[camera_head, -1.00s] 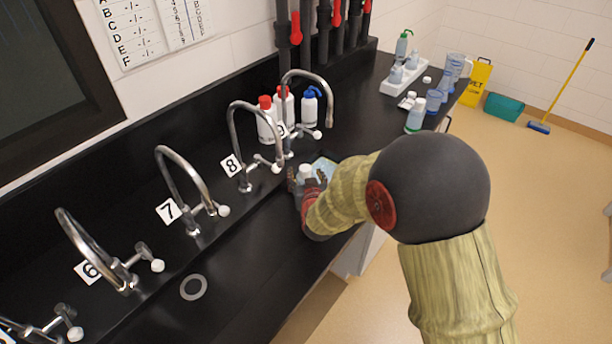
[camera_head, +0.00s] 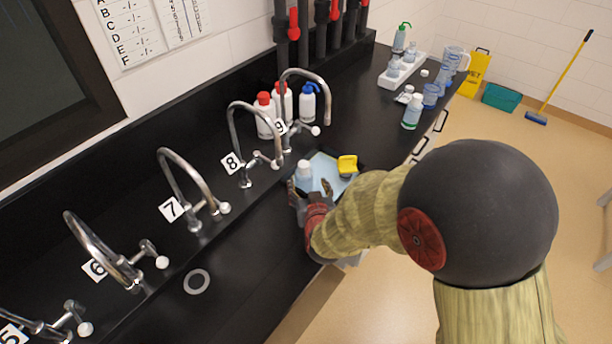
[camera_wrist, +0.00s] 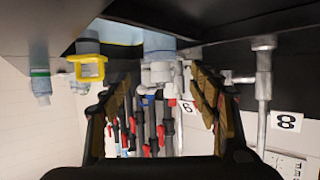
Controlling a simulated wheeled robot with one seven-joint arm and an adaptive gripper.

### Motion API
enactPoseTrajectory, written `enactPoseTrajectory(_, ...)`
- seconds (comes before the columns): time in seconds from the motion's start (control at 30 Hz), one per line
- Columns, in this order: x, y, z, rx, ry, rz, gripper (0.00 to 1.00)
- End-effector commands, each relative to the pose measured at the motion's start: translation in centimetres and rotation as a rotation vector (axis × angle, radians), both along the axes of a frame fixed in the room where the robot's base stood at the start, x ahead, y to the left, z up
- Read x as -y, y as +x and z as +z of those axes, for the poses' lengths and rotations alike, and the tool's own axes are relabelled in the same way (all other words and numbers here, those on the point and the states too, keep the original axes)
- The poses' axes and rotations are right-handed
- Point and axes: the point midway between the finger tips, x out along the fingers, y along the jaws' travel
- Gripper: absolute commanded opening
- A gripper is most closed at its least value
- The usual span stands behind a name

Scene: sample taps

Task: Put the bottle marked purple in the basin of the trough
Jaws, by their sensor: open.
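A white-capped bottle (camera_head: 304,171) stands on the light blue tray (camera_head: 325,168) at the counter, partly hidden by my gripper. No purple mark is visible on any bottle. My gripper (camera_head: 312,188) is at the near side of this bottle. In the wrist view, which is upside down, my gripper (camera_wrist: 162,98) is open, and the bottle (camera_wrist: 160,47) shows beyond and between the fingers, not clearly touched. A yellow item (camera_head: 347,165) sits on the tray's right part; in the wrist view it looks like a yellow loop (camera_wrist: 88,67). The black trough (camera_head: 235,270) has a round drain (camera_head: 197,282).
Curved taps with number cards line the trough, with tap 9 (camera_head: 305,85) close behind the tray. Red-capped bottles (camera_head: 265,115) and a blue-capped one (camera_head: 308,103) stand behind it.

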Motion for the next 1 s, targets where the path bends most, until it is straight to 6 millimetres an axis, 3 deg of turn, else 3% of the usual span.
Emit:
enactPoseTrajectory(0.2,0.2,-2.0,1.1,0.004,0.001,0.001,0.61)
enactPoseTrajectory(0.47,0.4,-2.2,1.5,0.001,0.004,0.001,0.61)
enactPoseTrajectory(0.67,1.8,-2.8,5.1,-0.087,0.043,0.013,0.61)
enactPoseTrajectory(0.87,5.7,-7.1,10.9,-0.259,0.06,0.031,0.61)
enactPoseTrajectory(1.0,9.4,-12.5,14.1,-0.383,0.037,0.018,0.61)
